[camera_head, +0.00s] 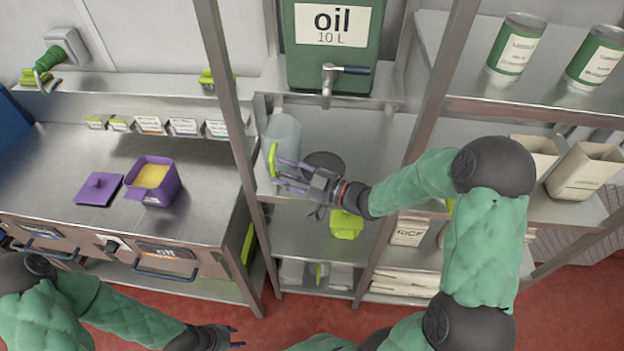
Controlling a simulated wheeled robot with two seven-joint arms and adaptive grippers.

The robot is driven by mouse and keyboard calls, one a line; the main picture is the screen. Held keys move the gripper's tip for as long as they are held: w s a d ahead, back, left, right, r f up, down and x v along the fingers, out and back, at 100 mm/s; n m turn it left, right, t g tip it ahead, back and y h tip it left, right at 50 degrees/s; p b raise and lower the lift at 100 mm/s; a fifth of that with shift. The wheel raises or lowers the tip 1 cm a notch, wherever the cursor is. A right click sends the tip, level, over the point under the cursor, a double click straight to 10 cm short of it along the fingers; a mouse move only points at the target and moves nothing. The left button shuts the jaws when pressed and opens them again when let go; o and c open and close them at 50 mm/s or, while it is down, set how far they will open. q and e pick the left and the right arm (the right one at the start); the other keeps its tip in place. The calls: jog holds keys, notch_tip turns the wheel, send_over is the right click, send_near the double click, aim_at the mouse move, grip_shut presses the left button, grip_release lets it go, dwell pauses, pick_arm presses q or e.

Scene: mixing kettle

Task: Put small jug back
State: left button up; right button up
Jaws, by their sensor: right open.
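The small jug (283,138) is a pale grey translucent container with a lime-green handle (272,160). It stands upright at the left end of the middle shelf (385,130), below the oil container. My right gripper (279,174) is open, its purple fingers pointing left at the jug's handle. The fingertips are close to the handle; I cannot tell whether they touch it. My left gripper (238,337) is low in the picture, away from the jug, with its fingers apart and nothing between them.
A green oil container (333,45) with a tap (328,80) stands above. A dark round object (323,165) lies right of the jug. A lime-green item (345,224) is below my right gripper. Metal posts flank the shelf. A purple pot (154,182) stands on the left counter.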

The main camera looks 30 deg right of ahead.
jog(key=p+v, duration=0.1)
jog(key=v, duration=0.8)
jog(key=shift+s+p, duration=0.15)
jog(key=shift+p, duration=0.15)
